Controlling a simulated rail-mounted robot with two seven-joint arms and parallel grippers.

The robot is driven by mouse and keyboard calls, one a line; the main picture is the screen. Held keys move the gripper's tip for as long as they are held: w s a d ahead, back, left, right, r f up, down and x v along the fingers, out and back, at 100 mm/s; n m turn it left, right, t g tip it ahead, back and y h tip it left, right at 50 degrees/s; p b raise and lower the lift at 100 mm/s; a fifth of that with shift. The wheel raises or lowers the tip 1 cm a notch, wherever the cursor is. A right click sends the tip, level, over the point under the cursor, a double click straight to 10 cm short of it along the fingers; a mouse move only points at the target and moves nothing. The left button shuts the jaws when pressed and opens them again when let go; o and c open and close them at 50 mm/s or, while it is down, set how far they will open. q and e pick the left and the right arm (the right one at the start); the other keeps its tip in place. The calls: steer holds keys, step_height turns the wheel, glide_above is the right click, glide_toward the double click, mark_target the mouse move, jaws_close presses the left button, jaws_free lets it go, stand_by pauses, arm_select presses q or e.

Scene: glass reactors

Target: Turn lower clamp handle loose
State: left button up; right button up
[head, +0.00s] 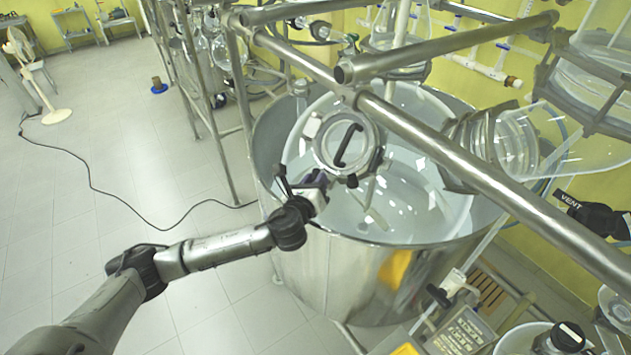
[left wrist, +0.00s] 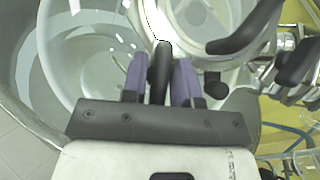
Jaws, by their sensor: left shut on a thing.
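My left gripper (head: 318,181) is at the lower left edge of the round metal clamp ring (head: 321,152) on the glass vessel. In the left wrist view, the purple fingers of my left gripper (left wrist: 160,82) stand on both sides of a black clamp handle (left wrist: 161,62) and are shut on it. The handle points from the ring toward the gripper; in the head view the fingers mostly hide it. A black knob (head: 352,181) sits just right of the fingers, also seen in the left wrist view (left wrist: 216,88). My right gripper is not in view.
A black curved grip (head: 347,146) crosses the lid. The glass vessel sits inside a wide steel tub (head: 340,275). Thick steel rails (head: 450,152) pass above and to the right. A yellow wall stands behind. Open tiled floor (head: 120,190) lies to the left.

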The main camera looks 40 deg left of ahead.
arm_select(q)
steer(key=n+g+y, duration=0.1)
steer(key=n+g, duration=0.1)
steer(key=n, duration=0.2)
steer(key=n+g+y, duration=0.2)
steer(key=n, duration=0.2)
steer(key=shift+n+g, duration=2.2)
steer(key=shift+n, duration=0.8)
steer(key=o, duration=0.7)
